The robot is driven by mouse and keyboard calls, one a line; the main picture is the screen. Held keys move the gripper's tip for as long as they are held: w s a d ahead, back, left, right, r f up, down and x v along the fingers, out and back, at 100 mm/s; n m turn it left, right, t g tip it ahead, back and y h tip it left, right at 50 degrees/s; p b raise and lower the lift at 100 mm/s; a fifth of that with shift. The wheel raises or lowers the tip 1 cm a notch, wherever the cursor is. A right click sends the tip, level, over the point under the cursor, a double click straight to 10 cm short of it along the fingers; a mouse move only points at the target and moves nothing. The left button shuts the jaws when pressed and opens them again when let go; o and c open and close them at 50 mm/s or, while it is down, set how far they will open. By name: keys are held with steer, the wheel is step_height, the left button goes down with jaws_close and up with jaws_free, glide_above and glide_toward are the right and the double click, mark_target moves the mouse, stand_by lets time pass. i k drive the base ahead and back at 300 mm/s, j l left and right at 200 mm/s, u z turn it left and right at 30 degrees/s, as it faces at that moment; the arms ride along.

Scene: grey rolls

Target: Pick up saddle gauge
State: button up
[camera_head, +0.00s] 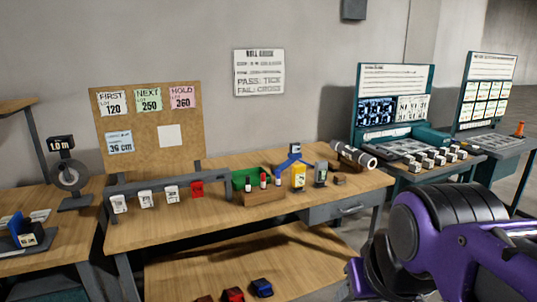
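A blue piece shaped like an inverted V (293,160), with a small lettered tag on top, stands near the back of the middle wooden bench. It looks like the saddle gauge, but I see no name on it. It is just behind a yellow labelled block (299,176) that partly hides it. Links of my purple and black arm fill the lower right of the head view, in front of the bench and well apart from the blue piece. I cannot see my gripper's fingers.
The bench (150,230) also holds a grey roll (353,155), a grey block (321,174), a green bin (252,177), and a rail with white tags and one red tag (197,189). Blue and red items (262,288) lie on the lower shelf. The bench's front strip is clear.

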mark_target(294, 154)
steer(key=i+l+u, duration=0.45)
steer(key=i+l, duration=0.9)
steer(key=l, duration=0.1)
